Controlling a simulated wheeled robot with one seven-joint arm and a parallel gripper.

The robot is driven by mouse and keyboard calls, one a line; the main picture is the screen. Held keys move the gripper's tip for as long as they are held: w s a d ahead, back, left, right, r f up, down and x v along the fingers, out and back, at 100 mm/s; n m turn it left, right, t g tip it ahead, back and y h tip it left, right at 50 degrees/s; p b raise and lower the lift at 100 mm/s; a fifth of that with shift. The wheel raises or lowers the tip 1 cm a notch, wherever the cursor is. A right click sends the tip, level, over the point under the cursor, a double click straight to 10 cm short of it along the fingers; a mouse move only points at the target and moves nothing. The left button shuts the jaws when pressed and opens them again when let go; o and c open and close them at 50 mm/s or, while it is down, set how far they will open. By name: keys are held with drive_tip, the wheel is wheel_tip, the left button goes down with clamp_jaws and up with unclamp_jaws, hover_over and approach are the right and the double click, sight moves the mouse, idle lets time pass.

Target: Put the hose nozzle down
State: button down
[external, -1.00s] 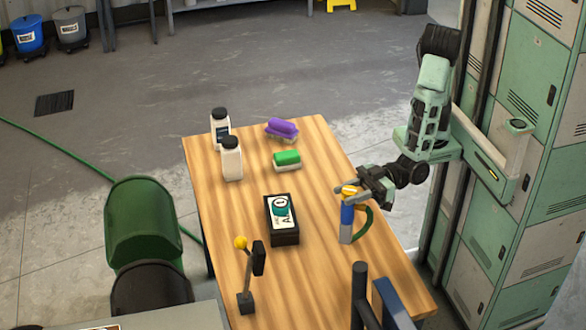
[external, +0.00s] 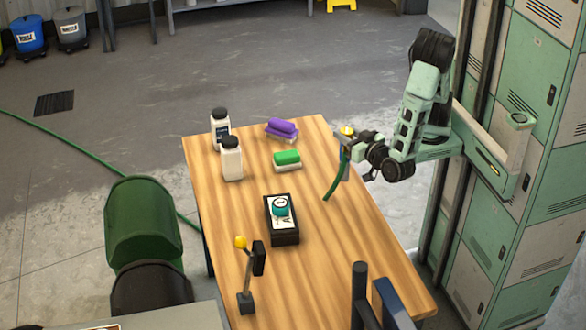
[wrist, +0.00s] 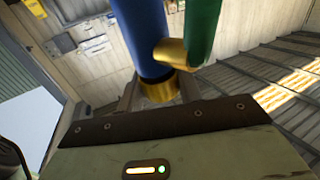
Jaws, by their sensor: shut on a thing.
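The hose nozzle has a blue body (wrist: 140,35), gold fittings and a green curved part (wrist: 203,30). My gripper (external: 348,148) is shut on it near its gold end, at the table's right edge. In the external view the nozzle's green part (external: 334,180) hangs down toward the lower left, and the gold end (external: 347,131) shows above the jaws. The blue body is mostly hidden there. The nozzle looks raised, but I cannot tell the exact gap to the wooden table (external: 335,250).
Two white bottles (external: 231,160), a purple brush (external: 282,128) and a green-topped block (external: 287,160) are at the table's back. A black box (external: 284,235) with a teal item lies mid-table. A yellow-knobbed lever (external: 246,275) stands in front.

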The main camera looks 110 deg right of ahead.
sight(349, 160)
wheel_tip(349, 160, down, 8)
drive_tip(key=shift+f+b, duration=0.2)
drive_tip(key=shift+b, duration=0.35)
drive_tip(key=shift+f, duration=0.2)
drive_tip(key=c, duration=0.9)
unclamp_jaws()
drive_tip(key=shift+c, duration=0.2)
drive_tip(key=shift+r, duration=0.15)
